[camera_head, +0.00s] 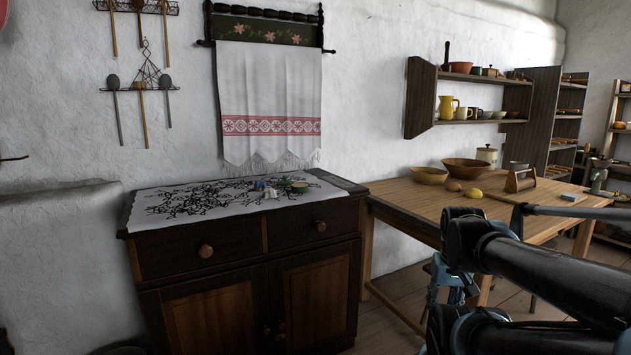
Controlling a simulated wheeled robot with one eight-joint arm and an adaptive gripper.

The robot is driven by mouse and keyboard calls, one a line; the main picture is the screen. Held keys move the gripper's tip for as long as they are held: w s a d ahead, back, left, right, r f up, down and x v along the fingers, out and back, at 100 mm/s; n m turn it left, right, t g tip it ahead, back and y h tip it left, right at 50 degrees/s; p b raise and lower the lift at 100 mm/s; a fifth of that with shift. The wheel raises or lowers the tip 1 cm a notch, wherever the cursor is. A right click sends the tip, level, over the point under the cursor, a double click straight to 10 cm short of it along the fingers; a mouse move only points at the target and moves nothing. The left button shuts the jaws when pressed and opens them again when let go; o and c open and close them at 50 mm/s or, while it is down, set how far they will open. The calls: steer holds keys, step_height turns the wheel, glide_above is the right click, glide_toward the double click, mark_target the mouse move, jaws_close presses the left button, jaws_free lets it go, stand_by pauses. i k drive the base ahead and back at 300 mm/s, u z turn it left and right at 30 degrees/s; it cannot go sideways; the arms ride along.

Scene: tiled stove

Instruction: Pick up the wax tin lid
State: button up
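Several small items lie close together on the patterned cloth (170,203) on top of the dark cabinet (215,247). Among them are a round yellow-green piece (300,187) and a small blue item (271,193). They are too small for me to tell which is the wax tin lid. My arm comes in from the right edge. What looks like my gripper (445,285) hangs below it, in front of the table and to the right of the cabinet, well apart from the items. Its fingertips are unclear.
The wooden table (430,196) on the right bears bowls (466,168), yellow fruit (473,193) and a wooden holder (520,181). A wall shelf (478,80) with crockery hangs above. A towel (268,95) hangs above the cabinet. The left part of the cabinet top is clear of objects.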

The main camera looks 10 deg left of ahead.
mark_target(283, 183)
steer(key=u, duration=0.2)
steer(key=i, duration=1.1)
steer(key=u, duration=0.55)
